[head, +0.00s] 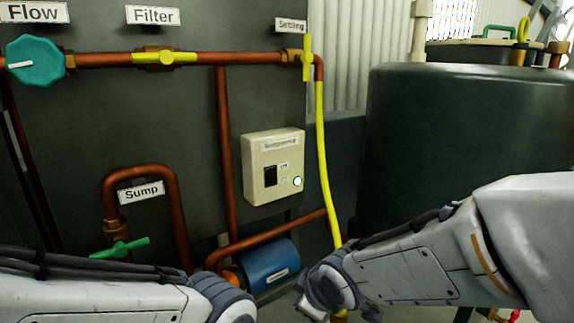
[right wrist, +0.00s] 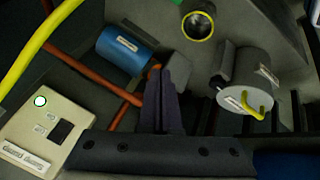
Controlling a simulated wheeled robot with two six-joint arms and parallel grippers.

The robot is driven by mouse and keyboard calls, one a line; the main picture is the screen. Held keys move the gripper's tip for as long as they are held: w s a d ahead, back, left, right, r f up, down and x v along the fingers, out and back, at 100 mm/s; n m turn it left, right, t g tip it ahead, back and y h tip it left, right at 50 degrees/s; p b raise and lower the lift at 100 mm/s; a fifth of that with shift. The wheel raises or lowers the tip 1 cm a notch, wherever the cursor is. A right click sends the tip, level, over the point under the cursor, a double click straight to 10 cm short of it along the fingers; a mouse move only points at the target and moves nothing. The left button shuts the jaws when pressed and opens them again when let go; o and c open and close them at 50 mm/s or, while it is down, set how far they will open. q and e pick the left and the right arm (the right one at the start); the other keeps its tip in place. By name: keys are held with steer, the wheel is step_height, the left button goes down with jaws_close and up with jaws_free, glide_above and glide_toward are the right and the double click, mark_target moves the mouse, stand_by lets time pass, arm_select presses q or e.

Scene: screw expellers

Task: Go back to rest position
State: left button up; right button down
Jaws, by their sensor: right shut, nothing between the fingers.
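My right gripper (right wrist: 165,98) shows in the right wrist view. Its two dark fingers are shut together with nothing between them, in front of the blue pump and copper pipe. In the head view my right arm comes in from the right, and its dark wrist is low near the yellow hose's lower end. My left arm comes in from the lower left of the head view. Its wrist is cut off by the bottom edge, and the left gripper's fingers do not show.
A control box (head: 273,167) with a lit white button hangs on the dark panel. A blue pump (head: 267,266) sits below it. A yellow hose (head: 322,150) runs down beside them. A green sump valve (head: 120,248) is near my left arm. A large dark tank (head: 460,130) stands at right.

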steer(key=s+d+f+m+g+h, duration=0.2)
steer(key=s+m+g, duration=0.4)
steer(key=s, duration=1.4)
step_height(320, 180, up, 28)
steer(key=p, duration=2.8)
steer(key=shift+w+a+n, duration=0.15)
steer(key=shift+n, duration=0.25)
